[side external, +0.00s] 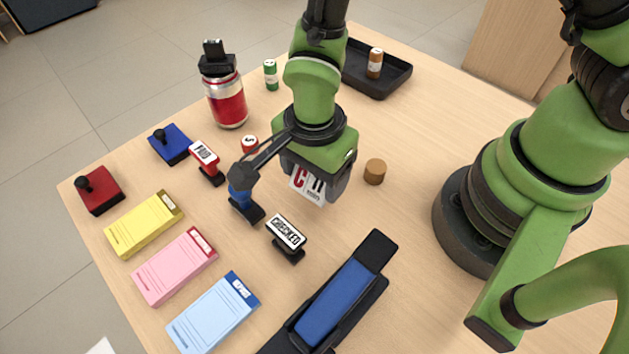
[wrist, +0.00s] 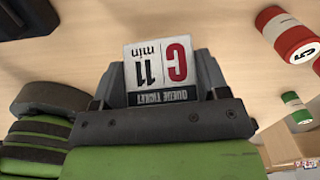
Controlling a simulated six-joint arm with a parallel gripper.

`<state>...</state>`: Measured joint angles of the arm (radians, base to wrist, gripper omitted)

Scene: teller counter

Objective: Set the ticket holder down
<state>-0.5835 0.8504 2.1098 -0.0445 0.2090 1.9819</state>
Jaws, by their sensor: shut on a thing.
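A wooden cylinder (side external: 375,171) stands just right of my gripper. A CHECKED stamp (side external: 287,234), a blue-handled stamp (side external: 241,199) and a red-topped roll (side external: 250,144) stand to the left. A black tray (side external: 394,84) lies behind. Bare counter shows right of the CHECKED stamp.

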